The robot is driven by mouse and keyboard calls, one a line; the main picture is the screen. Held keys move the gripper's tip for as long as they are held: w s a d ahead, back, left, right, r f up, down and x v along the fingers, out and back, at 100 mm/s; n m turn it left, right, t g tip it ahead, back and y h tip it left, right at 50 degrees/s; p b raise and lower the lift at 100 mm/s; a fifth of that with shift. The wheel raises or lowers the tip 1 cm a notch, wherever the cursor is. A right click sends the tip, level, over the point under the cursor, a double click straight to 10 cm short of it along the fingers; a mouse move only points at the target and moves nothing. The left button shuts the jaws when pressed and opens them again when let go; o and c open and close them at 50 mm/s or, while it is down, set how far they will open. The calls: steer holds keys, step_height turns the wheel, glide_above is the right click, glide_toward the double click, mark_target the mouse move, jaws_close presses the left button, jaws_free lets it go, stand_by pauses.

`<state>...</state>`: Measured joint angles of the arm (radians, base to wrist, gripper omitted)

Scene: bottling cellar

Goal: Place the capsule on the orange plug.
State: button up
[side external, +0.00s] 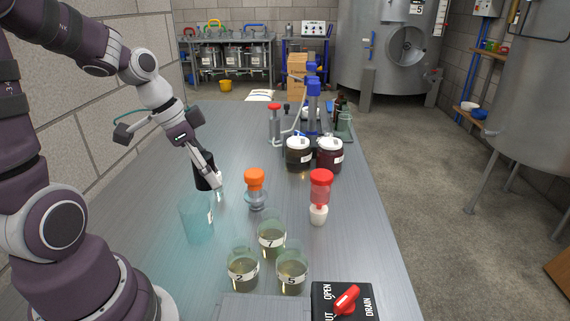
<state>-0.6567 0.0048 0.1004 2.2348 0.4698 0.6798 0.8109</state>
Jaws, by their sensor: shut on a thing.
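The orange plug (254,180) sits upright on top of a small clear glass vessel (256,200) in the middle of the bench. My gripper (214,183) points down to the left of it, apart from it. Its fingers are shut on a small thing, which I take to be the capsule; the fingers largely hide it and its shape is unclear. A dark cylinder (202,181) shows right behind and beside the fingers; I cannot tell whether they touch it.
A tall blue-tinted clear beaker (197,222) stands just in front of my gripper. A red-topped vessel (320,190) stands right of the plug. Numbered glasses (271,240) and a red-handled drain switch (346,300) are nearer. Dark-filled jars (299,154) stand behind.

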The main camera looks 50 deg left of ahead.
glide_above(258, 170)
steer(key=shift+s+d+f, duration=0.1)
steer(key=shift+s+f, duration=0.1)
steer(key=shift+f, duration=0.5)
steer(key=shift+w+f, duration=0.2)
steer(key=shift+f, duration=1.5)
steer(key=shift+f, duration=0.15)
steer(key=o, duration=0.6)
steer(key=shift+o, duration=0.2)
steer(key=v, duration=1.2)
steer(key=s+d+r+n+y, duration=0.1)
steer(key=s+d+r+n, duration=0.2)
steer(key=d, duration=0.8)
steer(key=s+d+f+n+t, duration=0.1)
steer(key=s+d+f, duration=0.2)
steer(key=s, duration=0.7)
steer(key=shift+s+d+y, duration=0.15)
steer(key=shift+d+y, duration=0.2)
steer(key=shift+y, duration=0.05)
